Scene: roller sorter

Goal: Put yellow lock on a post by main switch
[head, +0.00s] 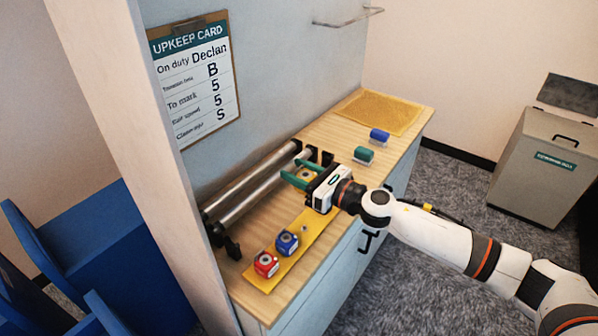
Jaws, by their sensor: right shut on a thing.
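My right gripper (300,173) reaches in from the right over the wooden counter, with its green fingers pointing left. It is shut on a small yellow block with a grey top, which looks like the yellow lock (306,175); the fingers partly hide it. I cannot tell whether it touches the surface below. A tiny dark spot shows on the strip near the gripper. I cannot make out a main switch. My left gripper is out of view.
Two metal rollers (262,185) on black brackets run along the wall behind the strip. A green block (363,155), a blue block (379,136) and a yellow mat (378,112) occupy the far counter. An upkeep card (196,80) hangs on the wall. A grey bin (540,165) stands right.

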